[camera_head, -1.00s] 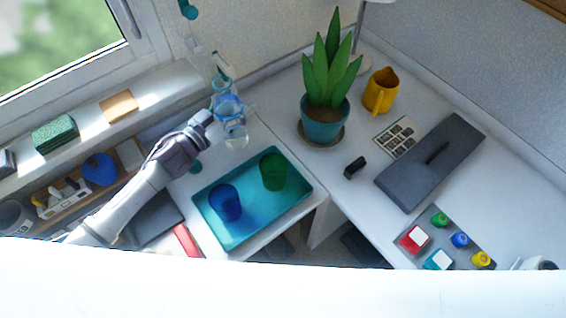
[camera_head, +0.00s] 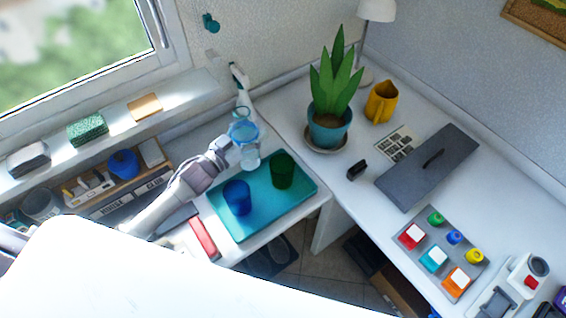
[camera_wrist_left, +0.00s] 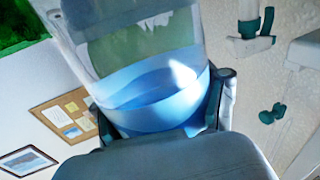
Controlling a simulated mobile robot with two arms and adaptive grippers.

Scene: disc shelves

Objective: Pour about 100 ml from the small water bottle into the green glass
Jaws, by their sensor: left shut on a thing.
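My left gripper (camera_head: 240,148) is shut on the small water bottle (camera_head: 251,160), a clear bottle. In the left wrist view the bottle (camera_wrist_left: 150,60) stands between the two fingers (camera_wrist_left: 162,115), with blue-tinted water low in it; its top is out of frame. In the head view it is just behind and left of the green glass (camera_head: 282,170), apart from it in the picture; the height between them is hard to judge. The green glass stands upright at the back of the teal tray (camera_head: 262,215). My right gripper is not in view.
A blue glass (camera_head: 238,198) stands on the tray, left of the green one. Other clear vessels and a spray bottle (camera_head: 243,92) are behind the gripper. A potted plant (camera_head: 329,130) and a yellow jug (camera_head: 382,103) stand at the back right. A red item (camera_head: 202,239) lies left of the tray.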

